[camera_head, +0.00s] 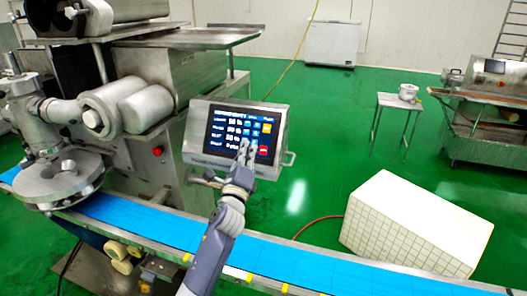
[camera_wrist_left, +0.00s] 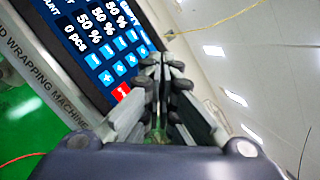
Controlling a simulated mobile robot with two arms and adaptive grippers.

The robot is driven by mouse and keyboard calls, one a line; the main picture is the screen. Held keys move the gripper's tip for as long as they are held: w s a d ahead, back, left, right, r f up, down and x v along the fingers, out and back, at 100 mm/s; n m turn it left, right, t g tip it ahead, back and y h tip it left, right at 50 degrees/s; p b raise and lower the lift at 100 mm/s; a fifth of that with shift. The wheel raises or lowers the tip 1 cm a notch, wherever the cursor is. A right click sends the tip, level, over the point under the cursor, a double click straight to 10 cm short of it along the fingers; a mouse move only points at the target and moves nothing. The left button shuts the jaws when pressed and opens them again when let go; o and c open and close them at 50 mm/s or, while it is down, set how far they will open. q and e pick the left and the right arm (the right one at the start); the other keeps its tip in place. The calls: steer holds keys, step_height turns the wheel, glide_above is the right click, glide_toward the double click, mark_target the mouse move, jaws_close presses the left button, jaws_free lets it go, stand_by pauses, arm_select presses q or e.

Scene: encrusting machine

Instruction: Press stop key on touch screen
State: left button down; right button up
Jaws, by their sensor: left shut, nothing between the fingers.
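The touch screen (camera_head: 222,122) is a dark panel with white text and blue keys in a grey metal housing, tilted back above the conveyor. A red key (camera_head: 264,151) sits at its lower right, with an orange key (camera_head: 266,128) above it. My left gripper (camera_head: 244,147) is shut and empty, with its tips in front of the lower middle of the screen, left of the red key. In the left wrist view the closed fingertips (camera_wrist_left: 165,64) are beside the screen (camera_wrist_left: 95,30), and a red key (camera_wrist_left: 121,93) shows left of the fingers. I cannot tell whether the tips touch the screen. My right gripper is out of view.
The blue conveyor belt (camera_head: 275,257) runs below the screen, under my left arm. The encrusting machine (camera_head: 160,85) stands behind and left. A white tiled block (camera_head: 412,225) is at the right. A small table (camera_head: 400,103) with a pot stands farther back on open green floor.

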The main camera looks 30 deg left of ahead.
mark_target(263, 150)
arm_select(q)
steer(key=w+a+f+b, duration=0.1)
steer(key=w+f+b, duration=0.3)
steer(key=w+b, duration=0.3)
steer(key=shift+w+a+f, duration=0.15)
steer(key=shift+a+f, duration=0.1)
steer(key=shift+a, duration=0.1)
stand_by(0.4)
steer(key=shift+f, duration=0.1)
stand_by(0.8)
steer(key=shift+w+a+f+b, duration=0.1)
steer(key=shift+w+f+b, duration=0.05)
steer(key=shift+w+b, duration=0.25)
steer(key=shift+w+f+b, duration=0.1)
steer(key=shift+w+b, duration=0.05)
steer(key=shift+b, duration=0.25)
stand_by(0.3)
stand_by(0.4)
steer(key=shift+s+r+p, duration=0.35)
steer(key=shift+s+p, duration=0.25)
steer(key=shift+p, duration=0.1)
